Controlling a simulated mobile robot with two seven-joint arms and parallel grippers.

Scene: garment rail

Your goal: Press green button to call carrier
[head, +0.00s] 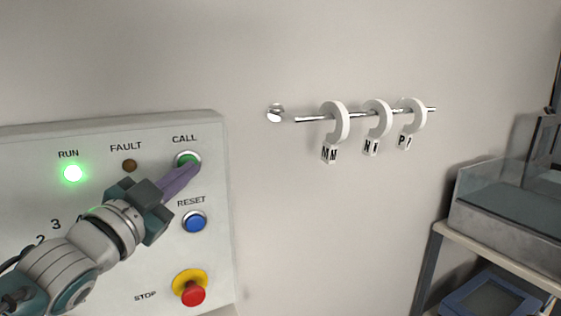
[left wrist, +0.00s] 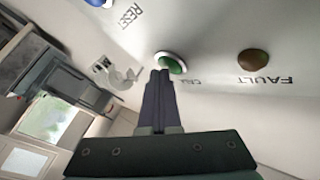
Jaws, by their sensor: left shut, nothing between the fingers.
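The green button (head: 187,158) sits under the word CALL on a pale control panel (head: 105,127). My left gripper (head: 192,168) is shut and empty, with its purple fingertips at the lower edge of the green button. The fingers hide part of the button in the head view. In the left wrist view the green button (left wrist: 171,64) shows in its pale ring just beyond the closed fingertips (left wrist: 160,73). I cannot tell whether the tips touch it or whether it is pushed in. My right gripper is not in view.
A blue RESET button (head: 194,222) is just below, and a red STOP button (head: 193,294) on yellow is lower. A lit green RUN lamp (head: 73,173) and dark FAULT lamp (head: 130,165) are left. A rail (head: 360,115) with three hooks and a shelf (head: 490,256) are right.

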